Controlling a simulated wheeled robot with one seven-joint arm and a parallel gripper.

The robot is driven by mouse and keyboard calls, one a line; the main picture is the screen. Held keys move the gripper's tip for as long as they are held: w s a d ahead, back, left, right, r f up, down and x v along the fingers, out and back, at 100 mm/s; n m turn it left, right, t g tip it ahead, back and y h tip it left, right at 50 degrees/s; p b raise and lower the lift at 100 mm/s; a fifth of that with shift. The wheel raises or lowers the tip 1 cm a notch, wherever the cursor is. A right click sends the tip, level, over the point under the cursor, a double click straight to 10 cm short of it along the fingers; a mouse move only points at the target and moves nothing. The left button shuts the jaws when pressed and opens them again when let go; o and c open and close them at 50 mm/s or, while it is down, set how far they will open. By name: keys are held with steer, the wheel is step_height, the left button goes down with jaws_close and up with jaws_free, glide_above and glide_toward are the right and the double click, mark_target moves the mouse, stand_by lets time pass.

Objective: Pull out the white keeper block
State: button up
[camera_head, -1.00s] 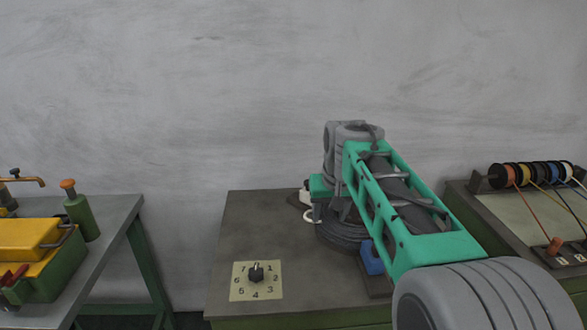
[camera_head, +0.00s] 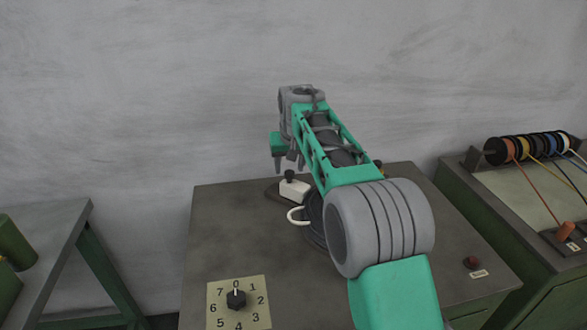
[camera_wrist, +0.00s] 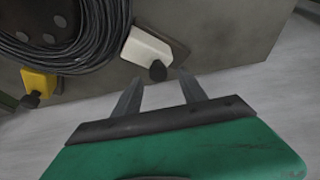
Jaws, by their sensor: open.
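The white keeper block (camera_head: 294,190) sits on a dark base plate on the machine top, with a dark knob on it. In the wrist view the white block (camera_wrist: 146,48) lies beyond the fingertips, its dark knob nearest to me. My gripper (camera_head: 284,163) is above the block in the head view. In the wrist view my gripper (camera_wrist: 158,82) is open, with nothing between its fingers. The fingers are apart from the block, and the knob appears between and just beyond their tips.
A coil of dark wire (camera_wrist: 75,40) lies beside the block, partly hidden by my arm in the head view. A yellow block (camera_wrist: 40,83) with a dark knob stands past the coil. A numbered dial (camera_head: 236,299) is at the front left. Wire spools (camera_head: 530,148) stand at right.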

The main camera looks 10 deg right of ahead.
mark_target(295, 186)
steer(key=shift+x, duration=0.8)
steer(key=shift+w+f, duration=0.25)
steer(key=shift+f, duration=0.2)
steer(key=shift+d, duration=0.1)
steer(key=shift+c, duration=0.4)
jaws_close()
